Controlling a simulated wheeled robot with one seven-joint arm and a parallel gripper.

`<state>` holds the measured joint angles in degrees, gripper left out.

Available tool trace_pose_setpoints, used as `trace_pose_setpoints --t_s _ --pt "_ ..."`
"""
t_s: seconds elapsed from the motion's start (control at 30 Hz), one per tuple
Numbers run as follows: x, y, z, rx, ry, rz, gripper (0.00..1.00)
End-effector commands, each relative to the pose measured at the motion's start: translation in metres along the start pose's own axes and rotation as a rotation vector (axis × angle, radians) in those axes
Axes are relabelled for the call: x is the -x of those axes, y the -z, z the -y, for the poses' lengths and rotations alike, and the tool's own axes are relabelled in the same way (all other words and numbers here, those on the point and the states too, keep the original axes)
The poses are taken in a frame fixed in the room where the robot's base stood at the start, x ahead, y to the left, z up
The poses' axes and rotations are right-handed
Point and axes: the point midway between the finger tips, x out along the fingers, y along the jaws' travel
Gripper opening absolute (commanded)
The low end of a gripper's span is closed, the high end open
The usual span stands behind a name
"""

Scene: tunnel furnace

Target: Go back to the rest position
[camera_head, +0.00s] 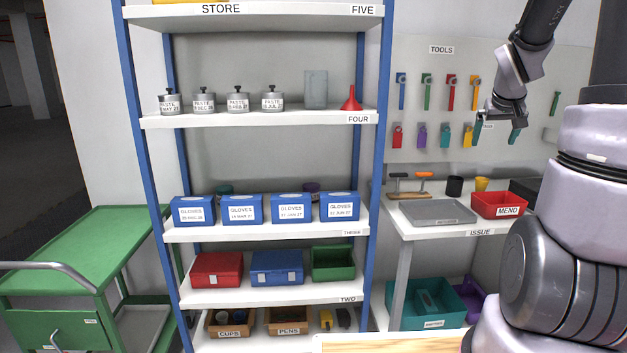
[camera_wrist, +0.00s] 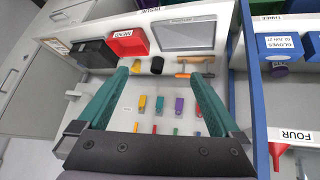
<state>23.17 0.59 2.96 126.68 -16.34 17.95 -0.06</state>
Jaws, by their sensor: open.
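My gripper (camera_head: 497,132) is at the upper right in the head view, in front of the tool board (camera_head: 435,70). It is open and nothing is between its fingers. In the wrist view, my gripper's two teal fingers (camera_wrist: 158,75) stand wide apart. Between and beyond them are small coloured tools on the board and the issue counter.
A blue-post shelf (camera_head: 255,235) holds paste jars, glove boxes and bins. The issue counter (camera_head: 425,231) carries a grey tray (camera_head: 437,212) and a red MEND bin (camera_head: 499,204). A green cart (camera_head: 75,250) stands at left. A wooden surface edge (camera_head: 390,343) shows at the bottom.

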Motion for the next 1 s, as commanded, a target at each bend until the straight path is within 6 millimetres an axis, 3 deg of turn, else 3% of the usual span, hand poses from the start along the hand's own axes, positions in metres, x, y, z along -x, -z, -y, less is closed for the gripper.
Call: trace_pose_setpoints --t_s 0.03,0.2,0.4,0.5,0.7,1.0 --pt "0.029 -0.004 0.016 -0.019 0.019 -0.009 1.00" --pt "0.110 -0.038 0.064 -0.102 0.108 0.007 1.00" --pt "0.190 -0.098 0.109 -0.185 0.253 0.045 1.00" --pt "0.218 -0.127 0.124 -0.213 0.324 0.071 1.00" --pt "0.247 -0.162 0.139 -0.240 0.409 0.107 1.00" --pt "0.251 -0.167 0.141 -0.244 0.420 0.116 1.00"
